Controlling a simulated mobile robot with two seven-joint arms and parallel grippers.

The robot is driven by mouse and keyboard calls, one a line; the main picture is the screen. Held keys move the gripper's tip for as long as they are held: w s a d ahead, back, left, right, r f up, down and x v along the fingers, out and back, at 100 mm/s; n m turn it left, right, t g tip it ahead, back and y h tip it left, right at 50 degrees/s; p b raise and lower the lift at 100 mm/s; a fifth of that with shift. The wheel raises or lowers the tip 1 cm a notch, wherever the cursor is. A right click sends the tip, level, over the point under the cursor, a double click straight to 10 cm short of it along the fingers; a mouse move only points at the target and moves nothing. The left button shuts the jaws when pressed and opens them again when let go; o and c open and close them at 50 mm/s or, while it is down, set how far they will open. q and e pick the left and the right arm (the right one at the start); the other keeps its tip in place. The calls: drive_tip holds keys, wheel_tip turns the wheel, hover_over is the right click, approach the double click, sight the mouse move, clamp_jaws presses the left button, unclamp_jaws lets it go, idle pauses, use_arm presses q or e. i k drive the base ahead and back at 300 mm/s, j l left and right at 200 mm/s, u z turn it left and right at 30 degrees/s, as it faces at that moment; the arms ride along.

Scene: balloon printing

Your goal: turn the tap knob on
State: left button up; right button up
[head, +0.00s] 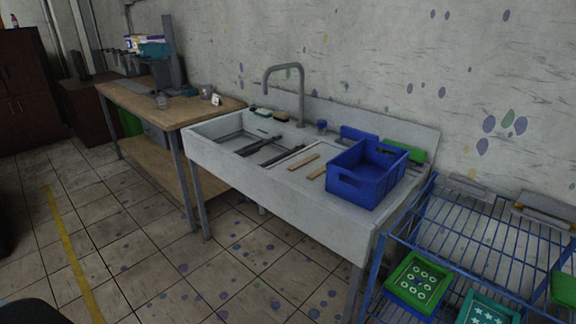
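A grey gooseneck tap (301,98) rises from the back edge of the white sink unit (290,184), its spout curving left over the basin. A small blue piece (322,127) stands on the back ledge to the right of the tap; it may be the tap knob, but it is too small to tell, and so is its setting. No water shows under the spout. Neither of my grippers is in view.
A blue crate (368,173) and wooden strips (302,161) lie on the sink's right part. A blue wire rack (463,245) with green trays (416,283) stands at right, a wooden table (160,104) at left. The tiled floor in front is clear.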

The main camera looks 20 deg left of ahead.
sight(322, 124)
drive_tip(key=j+z, duration=0.3)
drive_tip(key=j, duration=0.2)
drive_tip(key=j+z, duration=0.25)
drive_tip(key=j, duration=0.25)
drive_tip(key=k+j+z, duration=0.1)
drive_tip(key=j+z, duration=0.2)
drive_tip(key=j, duration=0.2)
drive_tip(key=k+j+z, duration=0.1)
drive_tip(key=j+z, duration=0.15)
drive_tip(key=j, duration=0.2)
